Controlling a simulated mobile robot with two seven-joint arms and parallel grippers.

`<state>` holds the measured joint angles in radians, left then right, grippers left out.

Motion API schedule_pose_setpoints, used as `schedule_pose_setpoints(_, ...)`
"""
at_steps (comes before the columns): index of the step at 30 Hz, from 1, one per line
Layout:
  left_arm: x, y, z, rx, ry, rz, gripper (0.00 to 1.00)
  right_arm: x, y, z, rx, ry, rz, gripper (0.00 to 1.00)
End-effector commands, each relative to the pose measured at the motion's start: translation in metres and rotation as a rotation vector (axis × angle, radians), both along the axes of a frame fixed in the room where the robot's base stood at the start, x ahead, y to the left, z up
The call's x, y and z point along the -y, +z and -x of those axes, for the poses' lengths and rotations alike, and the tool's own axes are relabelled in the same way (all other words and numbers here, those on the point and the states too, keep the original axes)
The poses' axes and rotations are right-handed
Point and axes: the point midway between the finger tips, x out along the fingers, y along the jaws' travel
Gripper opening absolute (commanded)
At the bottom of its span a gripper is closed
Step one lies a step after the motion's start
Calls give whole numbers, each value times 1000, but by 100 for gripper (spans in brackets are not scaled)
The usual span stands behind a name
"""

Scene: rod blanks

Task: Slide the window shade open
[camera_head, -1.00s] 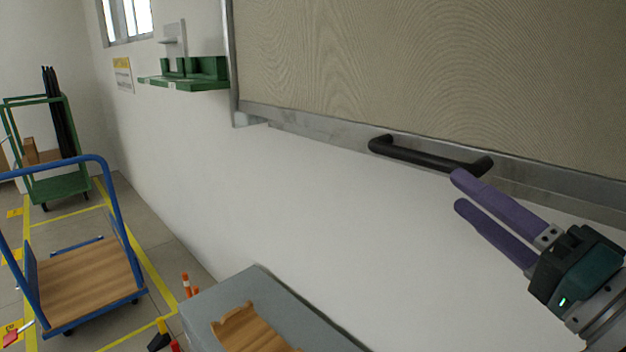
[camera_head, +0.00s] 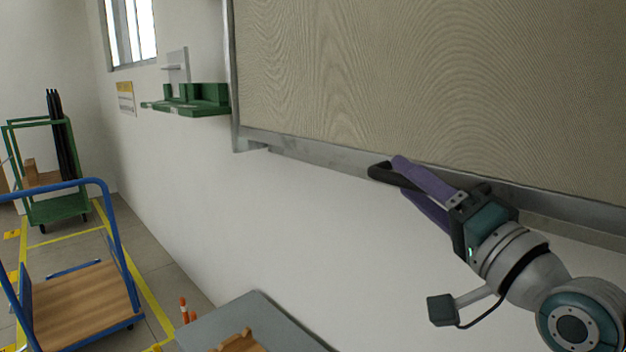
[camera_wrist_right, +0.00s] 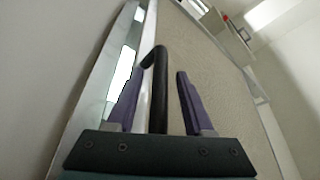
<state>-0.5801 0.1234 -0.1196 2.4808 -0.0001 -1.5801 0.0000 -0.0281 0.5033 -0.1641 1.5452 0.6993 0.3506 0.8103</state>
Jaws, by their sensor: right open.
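The window shade (camera_head: 420,90) is a beige, wood-grained panel on the wall, with a grey metal rail (camera_head: 320,153) along its lower edge. Its black bar handle (camera_head: 381,172) is mounted on that rail; the right part is hidden behind my right gripper in the head view. My right gripper (camera_head: 402,177), with purple fingers, is open at the handle. In the right wrist view the black handle (camera_wrist_right: 158,85) runs between the two open fingers (camera_wrist_right: 153,85), with a visible gap to the right finger. The left gripper is not in view.
A grey table (camera_head: 262,318) with a wooden piece (camera_head: 240,342) stands below. A green wall shelf (camera_head: 190,103) is left of the shade. A blue-framed cart (camera_head: 80,300) and a green rack (camera_head: 55,208) stand at the left. The white wall below the shade is clear.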

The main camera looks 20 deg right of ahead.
Motion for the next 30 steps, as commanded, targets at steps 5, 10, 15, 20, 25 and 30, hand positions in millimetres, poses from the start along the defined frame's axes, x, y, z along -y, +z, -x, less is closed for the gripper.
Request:
schedule_pose_setpoints(5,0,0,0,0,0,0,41,0,0,0,0,0,0,41)
schedule_pose_setpoints(10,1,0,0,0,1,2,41,0,0,0,0,0,0,22)
schedule_pose_setpoints(15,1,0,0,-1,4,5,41,0,0,0,0,0,0,3)
schedule_pose_setpoints(20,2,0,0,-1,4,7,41,0,0,0,0,0,0,0)
schedule_pose_setpoints(25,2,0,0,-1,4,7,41,0,0,1,0,0,0,0)
schedule_pose_setpoints(30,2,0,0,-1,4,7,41,0,0,1,0,0,0,0)
